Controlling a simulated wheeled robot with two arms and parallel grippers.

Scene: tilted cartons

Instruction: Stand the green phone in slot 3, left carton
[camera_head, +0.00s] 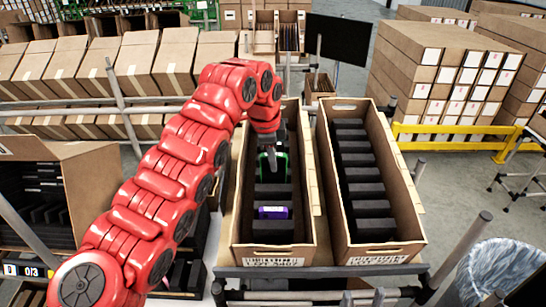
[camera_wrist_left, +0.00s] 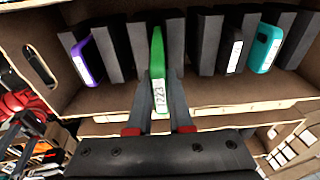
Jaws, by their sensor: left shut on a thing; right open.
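My left gripper (camera_head: 270,146) reaches down into the left carton (camera_head: 240,235) in the head view. It is shut on the green phone (camera_head: 281,167), which also shows in the left wrist view (camera_wrist_left: 158,60) between the two fingers (camera_wrist_left: 159,95). The phone is between black dividers (camera_wrist_left: 205,45), with a white number label on its edge facing the camera. Whether it rests on the carton floor is hidden. A purple phone (camera_head: 273,212) stands in a slot nearer the front of this carton. My right gripper is not in view.
The right carton (camera_head: 408,215) stands close beside, with black dividers. The wrist view also shows a teal phone (camera_wrist_left: 264,48) and a dark phone with a white label (camera_wrist_left: 234,55) to the right of the green one. Grey rack posts (camera_head: 462,250) rise nearby.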

